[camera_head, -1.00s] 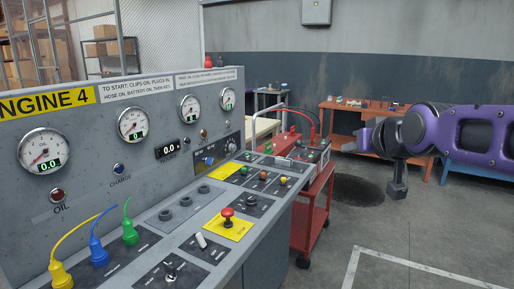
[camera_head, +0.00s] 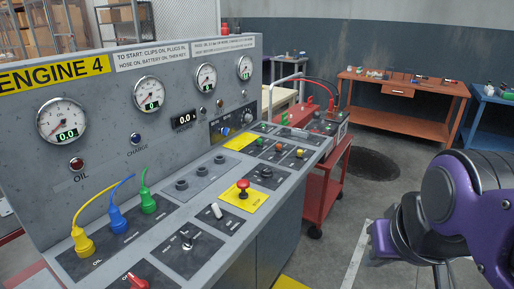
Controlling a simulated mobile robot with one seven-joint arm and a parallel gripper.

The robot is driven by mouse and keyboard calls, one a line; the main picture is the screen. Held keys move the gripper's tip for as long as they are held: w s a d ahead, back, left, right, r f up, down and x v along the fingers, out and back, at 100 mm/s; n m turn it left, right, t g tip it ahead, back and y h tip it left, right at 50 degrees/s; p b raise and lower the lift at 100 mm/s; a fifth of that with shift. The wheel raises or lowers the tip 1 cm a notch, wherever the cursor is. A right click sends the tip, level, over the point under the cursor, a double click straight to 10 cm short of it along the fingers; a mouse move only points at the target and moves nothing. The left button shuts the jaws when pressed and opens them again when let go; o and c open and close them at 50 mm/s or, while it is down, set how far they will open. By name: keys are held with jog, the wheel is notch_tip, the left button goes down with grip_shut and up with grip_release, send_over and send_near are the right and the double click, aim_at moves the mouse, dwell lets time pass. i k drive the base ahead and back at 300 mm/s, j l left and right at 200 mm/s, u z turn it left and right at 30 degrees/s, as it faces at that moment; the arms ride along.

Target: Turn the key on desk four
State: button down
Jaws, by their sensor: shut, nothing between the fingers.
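Desk four is the grey console (camera_head: 225,245) under the yellow "ENGINE 4" sign (camera_head: 55,75). A small dark switch with a pale upright piece (camera_head: 186,239), which looks like the key, sits on a black plate on its sloping top. It is too small to read its marking or angle. My gripper (camera_head: 381,241) is at the lower right, beyond the desk's front edge and well apart from the switch. It is shut and empty; its fingertips are hard to make out.
A white lever (camera_head: 216,211), a red stop button (camera_head: 243,187) and a red knob (camera_head: 137,281) surround the switch. Yellow, blue and green plugs (camera_head: 118,221) stand to its left. A red cart (camera_head: 326,187) stands past the desk's far end. Open floor lies right of the desk.

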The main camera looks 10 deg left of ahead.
aim_at(187, 246)
jog(key=u, duration=1.35)
